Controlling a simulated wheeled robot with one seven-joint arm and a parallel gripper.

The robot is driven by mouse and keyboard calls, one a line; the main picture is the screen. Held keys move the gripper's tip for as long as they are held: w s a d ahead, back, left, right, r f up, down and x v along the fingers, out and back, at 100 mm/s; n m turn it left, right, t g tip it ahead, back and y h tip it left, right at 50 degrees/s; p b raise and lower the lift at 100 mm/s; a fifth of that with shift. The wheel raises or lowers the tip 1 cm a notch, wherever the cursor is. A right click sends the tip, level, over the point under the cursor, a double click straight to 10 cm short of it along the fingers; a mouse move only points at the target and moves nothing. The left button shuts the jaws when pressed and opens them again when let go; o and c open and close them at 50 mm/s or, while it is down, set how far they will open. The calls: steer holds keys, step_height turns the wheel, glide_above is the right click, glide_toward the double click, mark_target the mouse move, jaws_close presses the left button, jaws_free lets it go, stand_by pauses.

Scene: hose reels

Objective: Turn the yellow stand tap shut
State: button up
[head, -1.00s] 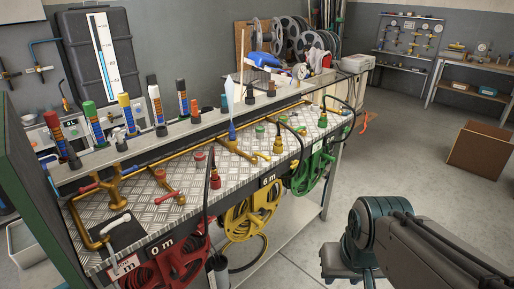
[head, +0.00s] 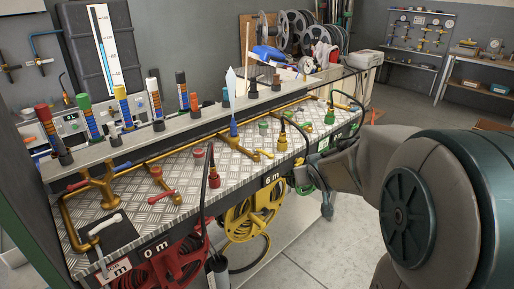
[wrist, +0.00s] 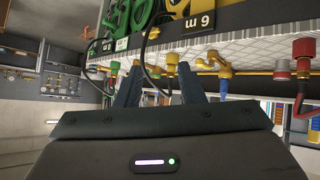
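In the wrist view the tap (wrist: 212,63) shows right of my fingers, upside down. My gripper (head: 312,188) is at the bench's front edge, right of the yellow reel and apart from the tap. In the wrist view my gripper (wrist: 159,78) has its two fingers spread, with nothing held between them.
A yellow hose coupling (head: 282,143) with a black hose stands right of the tap. The red-handled tap (head: 163,188) is to the left. A yellow reel (head: 250,215), a red reel (head: 165,265) and a green reel hang along the front. Floor in front is clear.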

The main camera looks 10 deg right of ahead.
steer(key=w+f+n+t+y+b, duration=0.2)
steer(key=w+f+t+y, duration=0.15)
steer(key=w, duration=0.55)
steer(key=n+t+y+b, duration=0.1)
steer(key=n+y, duration=0.1)
steer(key=y, duration=0.7)
glide_toward(273, 158)
steer(key=x, duration=1.1)
steer(key=shift+w+a+p, duration=0.15)
steer(key=shift+w+p, duration=0.15)
steer(key=shift+p, duration=0.1)
jaws_close()
